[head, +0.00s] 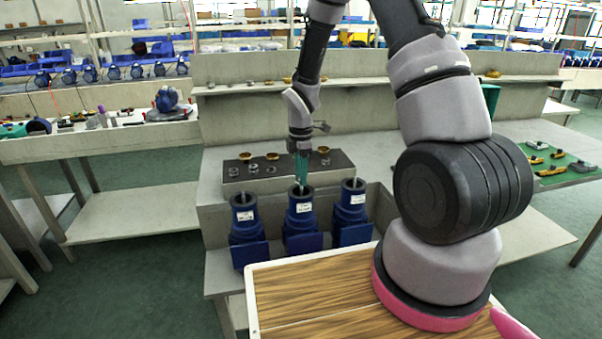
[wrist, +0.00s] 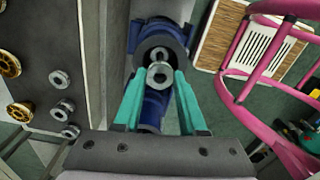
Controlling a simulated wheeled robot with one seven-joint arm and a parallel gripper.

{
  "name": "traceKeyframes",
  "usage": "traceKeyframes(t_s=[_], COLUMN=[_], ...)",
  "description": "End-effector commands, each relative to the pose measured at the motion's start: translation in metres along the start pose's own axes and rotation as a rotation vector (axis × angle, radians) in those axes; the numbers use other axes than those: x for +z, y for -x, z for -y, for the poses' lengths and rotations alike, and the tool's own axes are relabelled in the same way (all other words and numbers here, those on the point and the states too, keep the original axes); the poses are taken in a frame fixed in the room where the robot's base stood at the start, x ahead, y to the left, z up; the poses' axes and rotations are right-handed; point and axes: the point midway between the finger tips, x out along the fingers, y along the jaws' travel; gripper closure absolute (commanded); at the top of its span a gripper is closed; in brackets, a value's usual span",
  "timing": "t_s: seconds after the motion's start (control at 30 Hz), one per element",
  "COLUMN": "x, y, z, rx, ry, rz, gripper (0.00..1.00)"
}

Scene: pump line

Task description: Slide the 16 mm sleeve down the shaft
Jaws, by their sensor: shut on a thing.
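My gripper (head: 302,181) is directly above the middle blue pump housing (head: 302,212), pointing down. In the wrist view its teal fingers (wrist: 160,82) are shut on a small steel ring-shaped sleeve (wrist: 160,73). The sleeve is over the dark round mouth of the blue housing (wrist: 158,38). Another pale round part shows just behind the sleeve there, mostly covered. I cannot tell whether the sleeve is around the shaft or only above it. The size of the sleeve cannot be read.
Blue housings stand to the left (head: 245,220) and right (head: 352,212), each with a pale shaft. Behind them a dark board (head: 285,176) carries brass and steel rings, also seen in the wrist view (wrist: 60,50). A wooden top (head: 320,290) lies in front.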

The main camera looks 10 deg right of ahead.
Motion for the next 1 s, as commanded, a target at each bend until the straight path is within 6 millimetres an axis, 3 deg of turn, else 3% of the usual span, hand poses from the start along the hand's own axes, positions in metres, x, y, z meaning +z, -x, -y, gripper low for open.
traceKeyframes(t_s=[1.0], x=[0.0000], y=[-0.0088], z=[0.0001], rx=[-0.001], ry=[0.000], rz=[0.000], gripper=[1.00])
